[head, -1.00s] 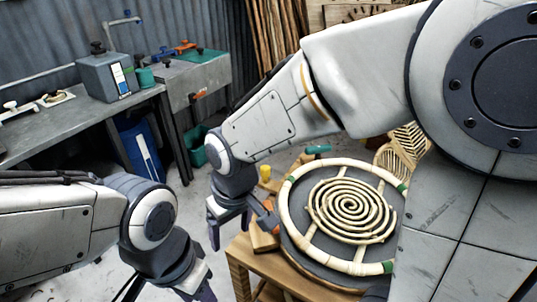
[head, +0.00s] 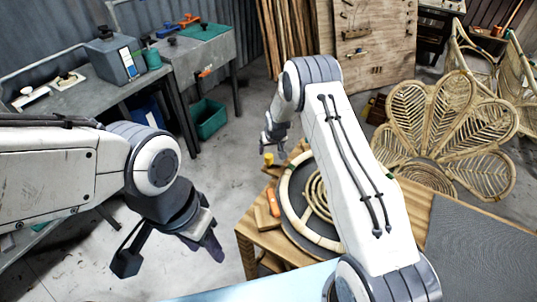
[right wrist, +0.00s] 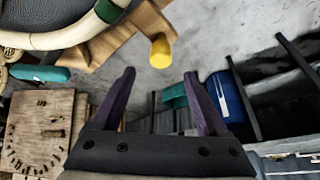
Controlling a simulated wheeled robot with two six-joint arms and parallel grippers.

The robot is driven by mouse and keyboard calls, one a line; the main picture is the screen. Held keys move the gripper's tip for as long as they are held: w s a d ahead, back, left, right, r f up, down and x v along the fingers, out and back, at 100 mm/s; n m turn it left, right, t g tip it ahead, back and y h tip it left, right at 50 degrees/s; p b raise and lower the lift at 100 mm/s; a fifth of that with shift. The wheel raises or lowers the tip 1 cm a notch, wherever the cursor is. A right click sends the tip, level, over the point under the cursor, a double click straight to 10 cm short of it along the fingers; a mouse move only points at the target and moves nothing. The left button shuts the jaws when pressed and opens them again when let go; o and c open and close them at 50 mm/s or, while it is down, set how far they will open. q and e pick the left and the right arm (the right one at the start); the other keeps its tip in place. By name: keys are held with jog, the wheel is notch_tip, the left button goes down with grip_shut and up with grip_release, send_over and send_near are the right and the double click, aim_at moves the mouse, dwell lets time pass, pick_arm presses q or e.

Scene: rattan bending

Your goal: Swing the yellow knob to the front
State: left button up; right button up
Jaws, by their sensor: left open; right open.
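The yellow knob (head: 268,159) stands at the far left corner of the wooden bench, beside the round rattan form. In the right wrist view the yellow knob (right wrist: 161,50) sits on the end of a wooden arm, just beyond and between my fingertips. My right gripper (head: 272,142) is open and empty, just behind the knob in the head view; its two fingers also show in the right wrist view (right wrist: 160,75). I see no contact with the knob. My left gripper (head: 170,256) is open and empty over the floor, left of the bench.
The round form carries a pale rattan ring (head: 293,212), partly hidden by my right arm. An orange handle (head: 273,203) lies at the bench's left side. A teal handle (right wrist: 38,74) is left in the wrist view. A grey workbench (head: 75,98) stands back left. Floor between is clear.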

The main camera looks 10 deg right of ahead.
aim_at(269, 156)
jog(key=p+x, duration=0.1)
jog(key=x, duration=0.7)
jog(key=shift+f+p, duration=0.1)
jog(key=shift+p, duration=0.3)
grip_shut()
dwell(1.0)
